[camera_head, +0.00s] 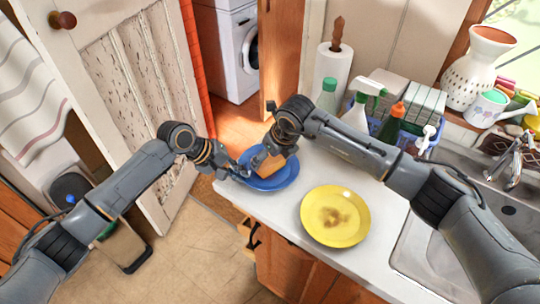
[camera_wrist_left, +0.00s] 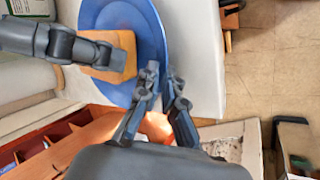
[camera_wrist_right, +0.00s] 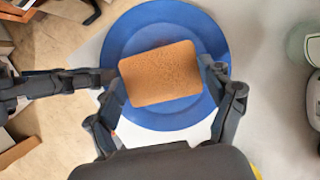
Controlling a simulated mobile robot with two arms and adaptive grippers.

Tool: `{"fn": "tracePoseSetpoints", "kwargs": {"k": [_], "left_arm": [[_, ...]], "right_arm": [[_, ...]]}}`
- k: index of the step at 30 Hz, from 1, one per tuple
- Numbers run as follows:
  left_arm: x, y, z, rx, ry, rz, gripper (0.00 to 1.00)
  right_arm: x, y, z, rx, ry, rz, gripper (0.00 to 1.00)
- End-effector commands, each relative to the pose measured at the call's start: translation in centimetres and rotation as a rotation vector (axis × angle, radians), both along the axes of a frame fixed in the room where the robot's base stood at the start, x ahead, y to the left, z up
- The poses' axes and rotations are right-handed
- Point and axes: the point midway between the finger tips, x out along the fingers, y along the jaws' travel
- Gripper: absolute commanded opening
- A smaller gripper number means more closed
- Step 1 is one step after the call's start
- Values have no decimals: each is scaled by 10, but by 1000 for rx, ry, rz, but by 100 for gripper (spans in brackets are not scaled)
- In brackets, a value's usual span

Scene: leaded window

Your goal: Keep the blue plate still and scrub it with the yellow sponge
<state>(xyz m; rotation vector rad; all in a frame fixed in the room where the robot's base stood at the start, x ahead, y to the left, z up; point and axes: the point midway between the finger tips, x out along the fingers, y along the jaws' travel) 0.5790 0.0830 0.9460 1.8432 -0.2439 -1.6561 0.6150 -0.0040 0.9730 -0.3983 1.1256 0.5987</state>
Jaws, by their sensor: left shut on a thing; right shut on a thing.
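The blue plate (camera_head: 275,180) lies at the near left corner of the white counter. My left gripper (camera_head: 239,169) is at the plate's left edge, shut on its rim; its fingers also show in the left wrist view (camera_wrist_left: 161,80) on either side of the rim. The sponge (camera_head: 264,163) looks orange-yellow and sits over the middle of the plate. My right gripper (camera_head: 276,150) is shut on the sponge from above. In the right wrist view the fingers flank the sponge (camera_wrist_right: 160,74), and the blue plate (camera_wrist_right: 163,18) shows around it. Contact under the sponge is hidden.
A yellow plate (camera_head: 335,208) with a brown stain lies to the right of the blue plate. Spray bottles (camera_head: 358,113) and a paper towel roll (camera_head: 333,68) stand behind. A sink (camera_head: 480,215) is at the right. The counter's edge is close by the blue plate.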

Motion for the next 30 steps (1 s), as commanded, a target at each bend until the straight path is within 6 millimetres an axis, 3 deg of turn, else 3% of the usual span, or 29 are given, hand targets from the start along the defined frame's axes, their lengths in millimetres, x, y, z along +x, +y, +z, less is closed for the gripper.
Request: {"fn": "tracePoseSetpoints", "kwargs": {"k": [30], "left_arm": [[-1, 1, -2, 3, 4, 1, 0]], "right_arm": [[-3, -5, -13, -1, 0, 0, 56]]}}
